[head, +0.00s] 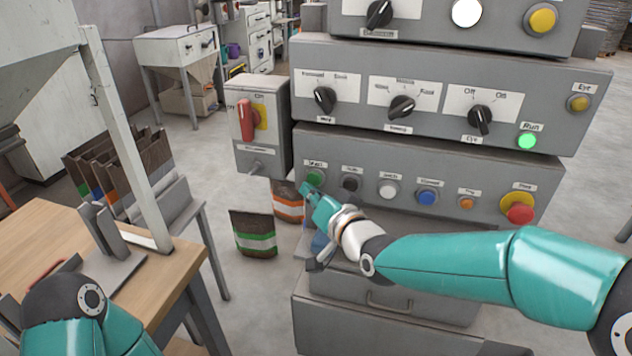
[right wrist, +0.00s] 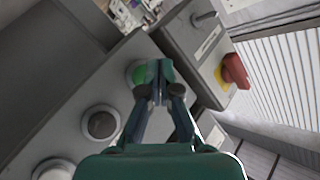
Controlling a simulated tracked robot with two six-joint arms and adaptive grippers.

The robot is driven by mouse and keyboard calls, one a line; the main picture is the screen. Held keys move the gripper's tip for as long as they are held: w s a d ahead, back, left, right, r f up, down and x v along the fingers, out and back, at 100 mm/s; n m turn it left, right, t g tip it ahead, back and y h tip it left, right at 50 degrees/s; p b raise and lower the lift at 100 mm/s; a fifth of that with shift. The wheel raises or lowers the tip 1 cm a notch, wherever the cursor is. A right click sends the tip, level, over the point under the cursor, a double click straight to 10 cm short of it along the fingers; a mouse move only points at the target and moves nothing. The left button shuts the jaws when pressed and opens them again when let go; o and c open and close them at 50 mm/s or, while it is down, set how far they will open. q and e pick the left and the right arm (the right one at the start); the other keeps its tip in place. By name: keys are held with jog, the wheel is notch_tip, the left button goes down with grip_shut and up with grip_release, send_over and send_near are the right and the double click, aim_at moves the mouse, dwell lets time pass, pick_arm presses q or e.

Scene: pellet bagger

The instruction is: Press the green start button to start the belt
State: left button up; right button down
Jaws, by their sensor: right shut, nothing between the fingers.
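The green start button (head: 314,177) is at the left end of the lower row on the grey control panel (head: 460,160). My right gripper (head: 306,189) is shut and empty, with its fingertips just below and in front of that button. In the right wrist view the closed fingertips (right wrist: 158,72) overlap the right side of the green button (right wrist: 138,75). I cannot tell whether they touch it. The button's label above it is small.
Black, white, blue and orange buttons run right from the green one, ending at a red emergency stop (head: 520,213). A green Run lamp (head: 526,141) glows above. A red-handled switch box (head: 262,150) stands left of the panel. Filled bags (head: 254,234) stand on the floor.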

jog(key=s, duration=0.1)
jog(key=s+a+b, duration=0.1)
jog(key=s, duration=0.1)
jog(key=s+b, duration=0.1)
jog(key=s, duration=0.1)
jog(key=shift+s+a, duration=0.25)
jog(key=shift+a, duration=0.15)
